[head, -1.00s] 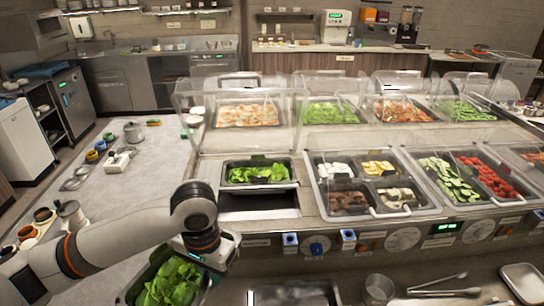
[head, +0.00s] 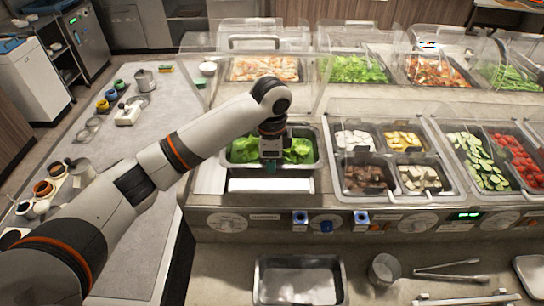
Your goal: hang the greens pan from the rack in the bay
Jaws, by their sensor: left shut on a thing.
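The greens pan (head: 240,152), a metal pan with leafy greens, is in the head view over the bay at centre left. My left gripper (head: 271,163) is shut on the near rim of this pan. The arm reaches in from the left, and the wrist hides part of the greens. Below the pan's near side, the bay (head: 210,181) shows a pale frame and a bright strip inside. I cannot tell whether the pan touches the rack rails or hangs just above them. The pan hides the back of the bay. My right gripper is not in view.
A four-part pan (head: 371,187) sits right of the bay. Clear guards (head: 350,85) stand behind. An empty metal pan (head: 300,283), a steel cup (head: 384,270) and tongs (head: 447,270) are on the front counter. Knobs line the front panel (head: 270,222).

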